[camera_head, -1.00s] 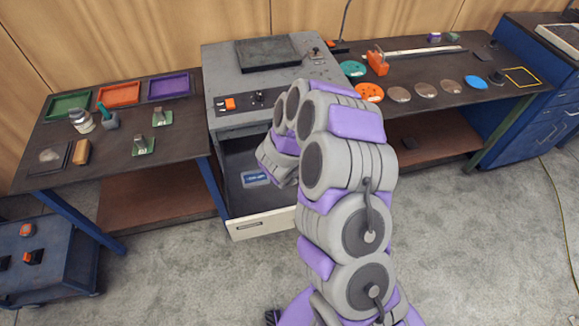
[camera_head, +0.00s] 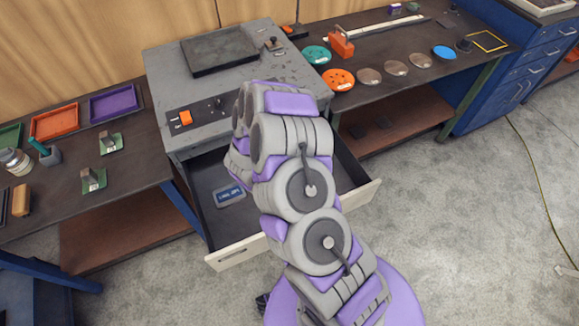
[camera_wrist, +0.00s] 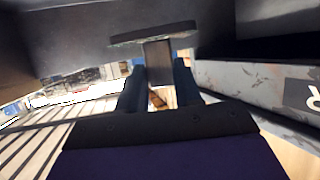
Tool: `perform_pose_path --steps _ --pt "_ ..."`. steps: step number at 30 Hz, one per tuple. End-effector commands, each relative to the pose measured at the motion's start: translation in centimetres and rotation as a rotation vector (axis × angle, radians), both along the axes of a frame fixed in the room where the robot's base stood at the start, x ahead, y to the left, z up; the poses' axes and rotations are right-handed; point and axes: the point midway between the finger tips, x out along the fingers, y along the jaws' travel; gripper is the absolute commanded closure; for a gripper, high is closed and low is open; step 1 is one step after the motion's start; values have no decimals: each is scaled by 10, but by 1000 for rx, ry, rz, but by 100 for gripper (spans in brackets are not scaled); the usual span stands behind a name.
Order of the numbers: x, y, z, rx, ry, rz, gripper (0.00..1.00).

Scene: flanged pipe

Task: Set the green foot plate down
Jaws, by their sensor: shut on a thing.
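My gripper (camera_wrist: 158,88) is shut on the upright grey block of a foot plate (camera_wrist: 152,37) in the wrist view. The plate lies crosswise beyond the fingertips and looks dark greenish grey in shade. In the head view my arm hides the gripper and the held plate. Two other green foot plates, each with a metal upright, stand on the left bench: one farther back (camera_head: 118,147) and one nearer (camera_head: 101,184).
An open drawer (camera_head: 243,252) juts from the grey machine (camera_head: 160,100), with a blue item (camera_head: 229,196) inside. Orange (camera_head: 54,121) and purple (camera_head: 113,101) trays stand on the left bench. Several discs and an orange tool (camera_head: 341,44) lie on the right bench.

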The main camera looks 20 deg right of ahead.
Motion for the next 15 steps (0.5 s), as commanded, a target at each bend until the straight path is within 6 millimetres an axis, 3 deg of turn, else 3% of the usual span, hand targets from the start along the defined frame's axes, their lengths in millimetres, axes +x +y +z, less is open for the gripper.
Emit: perform_pose_path --steps 6,15 --pt "1 6 -34 -10 3 3 100" --pt "2 8 -55 -12 1 2 100"
